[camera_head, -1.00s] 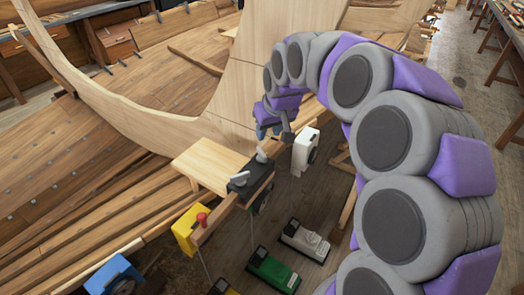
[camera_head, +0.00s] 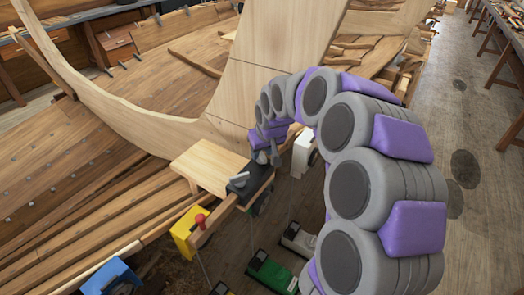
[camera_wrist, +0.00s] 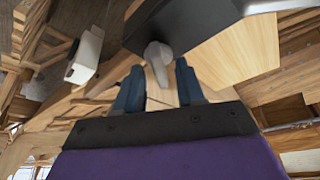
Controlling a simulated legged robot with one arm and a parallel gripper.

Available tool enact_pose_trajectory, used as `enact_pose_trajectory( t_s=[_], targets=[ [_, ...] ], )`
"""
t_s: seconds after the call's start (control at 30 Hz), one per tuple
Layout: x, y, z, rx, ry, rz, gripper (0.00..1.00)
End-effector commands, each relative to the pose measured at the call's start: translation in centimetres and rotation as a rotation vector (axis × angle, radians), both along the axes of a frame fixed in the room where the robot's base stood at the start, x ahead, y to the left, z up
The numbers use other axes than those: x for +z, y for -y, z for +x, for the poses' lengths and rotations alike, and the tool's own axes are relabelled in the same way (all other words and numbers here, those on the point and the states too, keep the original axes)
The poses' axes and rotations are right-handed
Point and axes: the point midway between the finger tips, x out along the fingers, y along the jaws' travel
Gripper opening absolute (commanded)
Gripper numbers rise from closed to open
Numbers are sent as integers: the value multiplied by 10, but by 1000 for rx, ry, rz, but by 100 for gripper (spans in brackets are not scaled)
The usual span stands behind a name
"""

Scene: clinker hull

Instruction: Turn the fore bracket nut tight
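A dark bracket (camera_head: 248,188) sits on the wooden rail beside a light wooden board. One grey lever-shaped nut (camera_head: 239,180) shows on its near end. A second grey nut (camera_wrist: 158,58) stands on the dark bracket (camera_wrist: 190,18) in the wrist view; in the head view my gripper largely hides it. My gripper (camera_head: 268,157) is at the bracket's far end. In the wrist view my gripper (camera_wrist: 159,86) has its two blue-grey fingers apart, with the grey nut between and just beyond their tips. I cannot tell whether they touch it. No label shows which nut is fore.
A white box (camera_head: 304,154) hangs close right of my gripper. A yellow block with a red knob (camera_head: 190,230) is on the rail's near end. Green (camera_head: 270,272) and white (camera_head: 299,238) boxes stand below. The tall wooden stem (camera_head: 280,60) rises behind. Open floor lies right.

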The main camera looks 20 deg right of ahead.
Motion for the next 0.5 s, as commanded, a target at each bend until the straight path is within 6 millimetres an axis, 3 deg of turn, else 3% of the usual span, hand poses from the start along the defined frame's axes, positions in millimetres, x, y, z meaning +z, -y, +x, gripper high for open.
enact_pose_trajectory(
  t_s=[0.07,0.43,0.5],
  targets=[
    [0,0,0,0,0,0,36],
    [0,0,0,0,0,0,1],
    [0,0,0,0,0,0,0]
  ],
)
